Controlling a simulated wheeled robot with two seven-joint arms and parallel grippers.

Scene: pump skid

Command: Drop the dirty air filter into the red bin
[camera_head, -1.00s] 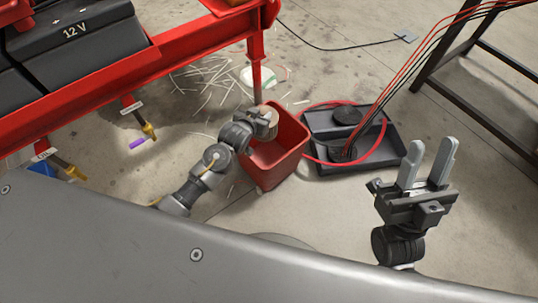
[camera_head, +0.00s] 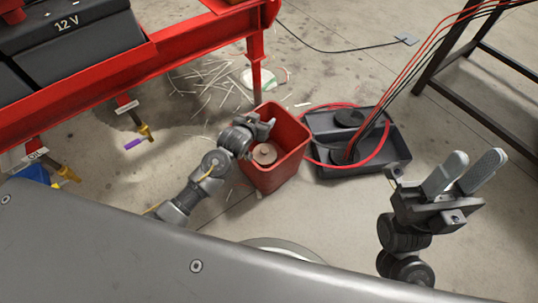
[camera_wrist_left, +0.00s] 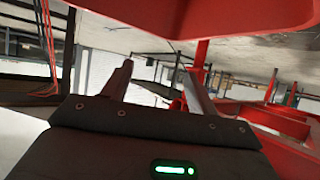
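The dirty air filter (camera_head: 264,154), a tan round piece with a knob on top, is inside the red bin (camera_head: 289,172) in the head view. My left gripper (camera_head: 262,123) is over the bin's left rim, above and apart from the filter. Its fingers are spread and empty in the left wrist view (camera_wrist_left: 158,84). My right gripper (camera_head: 466,170) is at the right of the head view, its two fingers apart with nothing between them.
A dark tray (camera_head: 385,160) with black round parts and a red hose (camera_head: 383,147) stands right of the bin. The red skid frame (camera_head: 190,45) and its leg are behind and left. White strips (camera_head: 215,80) litter the floor. A dark metal stand (camera_head: 462,105) is at the right.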

